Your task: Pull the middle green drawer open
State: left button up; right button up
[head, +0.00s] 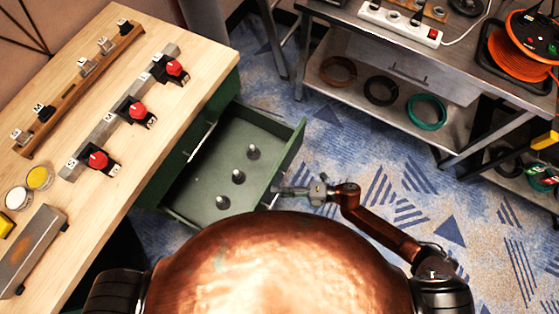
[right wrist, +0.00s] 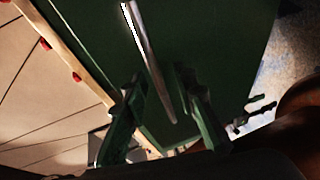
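A green drawer (head: 205,178) stands pulled out from the green cabinet under the wooden bench in the head view. Several grey pegs stand upright on its floor. A closed green front with a pale bar shows above it. My right gripper (head: 290,191) is at the open drawer's front, near its right corner. In the right wrist view, the silver bar handle (right wrist: 148,60) runs between the two fingers of my right gripper (right wrist: 160,112). The fingers are apart, with gaps beside the handle. My left gripper is not in view.
The wooden bench (head: 130,55) holds red knobs, a wooden rail and a metal box. A metal shelf table (head: 340,45) with cable coils and a power strip stands at the upper right. Patterned carpet (head: 340,140) is clear between the drawer and the table.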

jog(key=d+r, duration=0.2)
jog(key=d, duration=0.9)
jog(key=shift+s+d, duration=0.35)
jog(key=shift+s, duration=0.05)
